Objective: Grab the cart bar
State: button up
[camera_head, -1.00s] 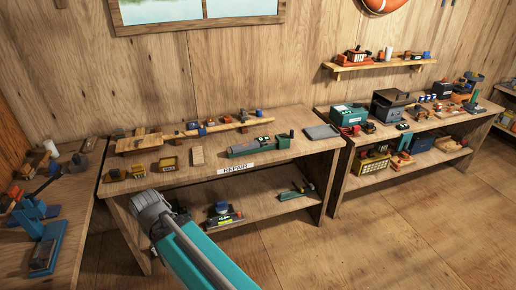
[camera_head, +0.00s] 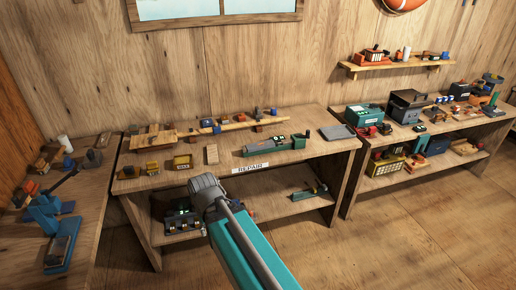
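I see no cart and no cart bar in the head view. A teal link of my own arm with a grey rounded joint at its upper end rises from the bottom edge, in front of the repair bench (camera_head: 225,182). My gripper does not show in this view, so its fingers and anything in them cannot be seen.
The repair bench holds a green tool (camera_head: 278,145), a grey flat tray (camera_head: 337,132) and small blocks. A side bench at left carries a blue device (camera_head: 47,213). Another bench (camera_head: 400,143) stands at right. Wooden floor (camera_head: 400,235) is open at lower right.

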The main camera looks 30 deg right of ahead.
aim_at(256, 147)
jog(key=z, duration=0.1)
jog(key=i, duration=1)
jog(key=u, duration=0.05)
